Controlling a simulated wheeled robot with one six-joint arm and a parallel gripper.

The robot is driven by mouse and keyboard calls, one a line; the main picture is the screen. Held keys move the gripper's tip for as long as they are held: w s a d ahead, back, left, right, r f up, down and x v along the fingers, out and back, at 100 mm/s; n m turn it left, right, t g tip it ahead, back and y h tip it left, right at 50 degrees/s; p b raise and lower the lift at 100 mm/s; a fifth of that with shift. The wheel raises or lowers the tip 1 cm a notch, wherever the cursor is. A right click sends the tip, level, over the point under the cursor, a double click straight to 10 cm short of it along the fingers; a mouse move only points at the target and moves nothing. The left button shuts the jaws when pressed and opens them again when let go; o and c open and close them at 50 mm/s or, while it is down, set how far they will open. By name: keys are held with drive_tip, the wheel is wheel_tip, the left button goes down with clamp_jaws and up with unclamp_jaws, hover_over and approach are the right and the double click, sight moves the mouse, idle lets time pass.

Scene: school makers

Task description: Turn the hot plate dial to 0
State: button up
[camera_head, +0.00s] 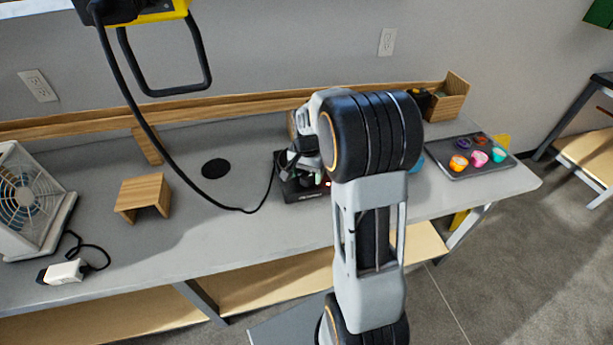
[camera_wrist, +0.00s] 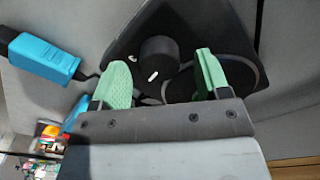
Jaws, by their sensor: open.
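The hot plate (camera_head: 293,190) is a dark, flat unit on the grey workbench (camera_head: 90,200), partly hidden behind my arm in the head view. A small red light shows near its front. In the wrist view the hot plate (camera_wrist: 190,30) fills the upper middle. Its black round dial (camera_wrist: 158,60) has a short white mark pointing toward the lower left of the picture. I cannot read any numbers around it. My gripper (camera_wrist: 162,80) is open, with its green fingertips on either side of the dial and apart from it. In the head view my gripper (camera_head: 300,168) is over the hot plate.
A black cord runs from a yellow overhead unit (camera_head: 150,12) to the hot plate. A wooden stand (camera_head: 143,194) and a fan (camera_head: 25,200) are at left. A tray of colourful cups (camera_head: 445,168) is at right. A blue connector (camera_wrist: 45,57) lies beside the hot plate.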

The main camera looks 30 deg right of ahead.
drive_tip(key=shift+f, duration=0.6)
drive_tip(key=c, duration=0.9)
